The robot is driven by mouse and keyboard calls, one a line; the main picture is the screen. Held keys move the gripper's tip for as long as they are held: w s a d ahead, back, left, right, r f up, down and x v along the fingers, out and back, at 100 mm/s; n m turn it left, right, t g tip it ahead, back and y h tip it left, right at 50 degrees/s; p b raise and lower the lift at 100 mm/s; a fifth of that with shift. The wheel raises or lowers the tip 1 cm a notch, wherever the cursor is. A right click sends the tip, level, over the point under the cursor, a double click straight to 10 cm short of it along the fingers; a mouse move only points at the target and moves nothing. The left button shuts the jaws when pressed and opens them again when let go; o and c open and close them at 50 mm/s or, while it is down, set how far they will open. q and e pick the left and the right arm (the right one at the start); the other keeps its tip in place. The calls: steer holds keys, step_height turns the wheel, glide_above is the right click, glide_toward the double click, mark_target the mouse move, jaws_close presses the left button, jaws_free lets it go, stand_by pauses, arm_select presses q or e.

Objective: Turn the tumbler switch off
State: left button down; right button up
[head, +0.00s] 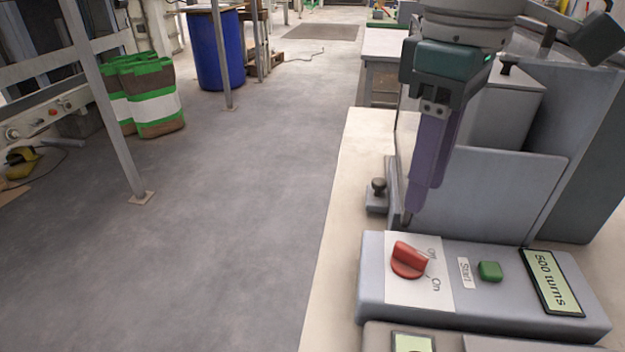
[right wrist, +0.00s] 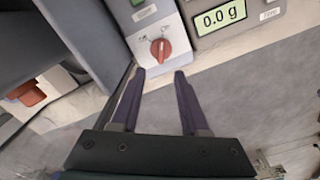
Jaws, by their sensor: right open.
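The tumbler switch (head: 408,261) is a red knob on a white plate marked Off and On, on the grey control box (head: 375,287). Its ridge appears to point towards the On mark. My right gripper (head: 416,203) hangs above and behind the switch with purple fingers pointing down, apart from it. In the right wrist view, the switch (right wrist: 161,49) lies just beyond and between the two spread fingertips (right wrist: 159,73), with nothing between them. My left gripper is not in view.
A grey machine housing (head: 490,190) stands close behind. A small black knob (head: 379,187) is left of the fingers. A scale display (right wrist: 220,17) reads 0.0 g.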

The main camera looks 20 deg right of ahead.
mark_target(409, 247)
step_height(409, 247, down, 9)
steer(key=shift+f+b, duration=0.1)
steer(key=shift+b, duration=0.45)
steer(key=shift+c, duration=0.2)
jaws_close()
